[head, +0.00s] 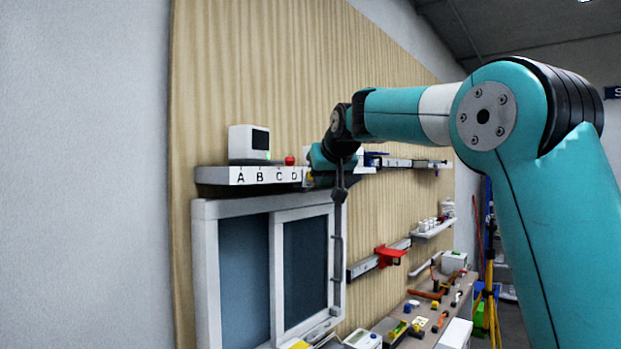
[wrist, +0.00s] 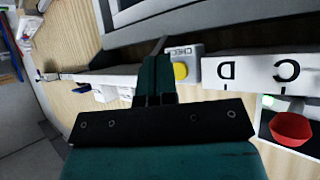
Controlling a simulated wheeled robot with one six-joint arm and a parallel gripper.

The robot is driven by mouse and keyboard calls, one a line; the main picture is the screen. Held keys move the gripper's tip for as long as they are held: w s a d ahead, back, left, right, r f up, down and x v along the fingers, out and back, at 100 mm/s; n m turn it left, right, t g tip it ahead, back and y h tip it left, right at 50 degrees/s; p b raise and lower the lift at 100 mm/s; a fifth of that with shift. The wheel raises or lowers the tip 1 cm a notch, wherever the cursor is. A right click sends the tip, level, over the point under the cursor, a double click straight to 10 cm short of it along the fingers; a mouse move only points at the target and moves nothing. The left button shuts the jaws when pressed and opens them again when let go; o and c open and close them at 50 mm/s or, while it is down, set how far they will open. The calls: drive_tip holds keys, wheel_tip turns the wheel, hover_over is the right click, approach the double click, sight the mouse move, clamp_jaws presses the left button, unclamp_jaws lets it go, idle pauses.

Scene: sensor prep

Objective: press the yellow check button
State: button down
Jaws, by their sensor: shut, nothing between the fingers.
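The yellow check button (wrist: 180,70) sits on a small grey block marked CHECK (wrist: 188,52) in the wrist view. My gripper (wrist: 158,62) is shut and empty, its fingers just left of the button in that picture. Whether the fingers touch the button or its block cannot be told. In the head view my gripper (head: 322,158) is at the right end of the lettered shelf and hides most of the button area; only a small yellow patch shows there.
A white lettered ledge (head: 245,176) carries a white box with a dark screen (head: 249,144) and a red knob (head: 289,160). A grey-framed window (head: 268,265) lies below. A rail (head: 405,163) continues to the right. A cluttered bench (head: 425,310) stands lower right.

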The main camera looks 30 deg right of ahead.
drive_tip(key=s+b, duration=0.1)
drive_tip(key=s+d, duration=0.1)
drive_tip(key=s, duration=0.1)
drive_tip(key=s+b, duration=0.1)
drive_tip(key=shift+s+d+b, duration=0.3)
drive_tip(key=shift+s+d, duration=0.05)
idle(0.7)
drive_tip(key=s+a+f+n+g+y+b, duration=0.2)
drive_tip(key=s+a+f, duration=0.4)
drive_tip(key=a+f, duration=0.35)
drive_tip(key=s+a+f+n+g+y+b, duration=0.25)
drive_tip(key=s+a+f, duration=0.25)
drive_tip(key=a+f, duration=0.4)
drive_tip(key=s+a+f+n+g+y+b, duration=0.1)
drive_tip(key=s+a+f+n+g, duration=0.1)
drive_tip(key=s+f, duration=0.6)
drive_tip(key=s+a+f+n+g+b, duration=0.2)
drive_tip(key=s+a+f+g, duration=0.2)
drive_tip(key=s+f, duration=0.5)
drive_tip(key=s+a, duration=0.2)
drive_tip(key=s, duration=0.3)
drive_tip(key=shift+s+f+y, duration=0.2)
drive_tip(key=shift+s+y, duration=0.15)
drive_tip(key=shift+a+n, duration=0.1)
drive_tip(key=shift+n, duration=0.15)
